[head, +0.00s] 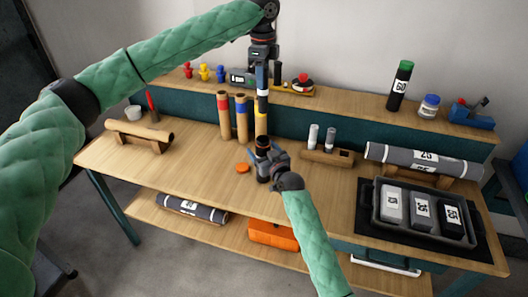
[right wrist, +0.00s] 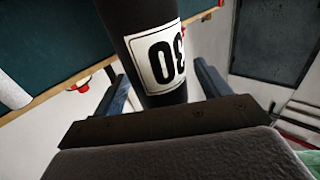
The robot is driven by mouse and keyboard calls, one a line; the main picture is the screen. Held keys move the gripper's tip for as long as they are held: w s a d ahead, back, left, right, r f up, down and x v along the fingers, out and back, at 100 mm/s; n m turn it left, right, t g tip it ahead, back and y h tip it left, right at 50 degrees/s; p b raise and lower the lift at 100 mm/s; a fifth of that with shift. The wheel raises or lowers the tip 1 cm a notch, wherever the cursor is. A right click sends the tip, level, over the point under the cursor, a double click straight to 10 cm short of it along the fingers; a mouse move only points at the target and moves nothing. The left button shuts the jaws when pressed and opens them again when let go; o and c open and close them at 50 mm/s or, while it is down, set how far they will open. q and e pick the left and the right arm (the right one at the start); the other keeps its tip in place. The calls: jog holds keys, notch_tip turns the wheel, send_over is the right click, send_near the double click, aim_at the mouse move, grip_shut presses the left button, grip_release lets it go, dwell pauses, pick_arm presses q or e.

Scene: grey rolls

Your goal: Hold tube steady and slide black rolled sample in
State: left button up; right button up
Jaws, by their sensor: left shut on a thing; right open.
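My left gripper (head: 262,84) points down and is shut on a slim dark roll, taken as the black rolled sample, with a pale band (head: 262,92). Its lower part overlaps a yellow-banded piece behind or below it; I cannot tell which. In the right wrist view the black tube (right wrist: 132,20) carries a white label reading 30, upside down. It lies between the spread fingers of my right gripper (right wrist: 165,92), which is open.
An orange cap (head: 242,168) lies left of the right gripper. Cardboard tubes with red (head: 223,118) and blue (head: 241,120) bands stand close behind.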

aim_at(263, 95)
jog(key=c, duration=1.1)
pick_arm(q)
jog(key=shift+n, duration=0.5)
jog(key=shift+f, duration=3.1)
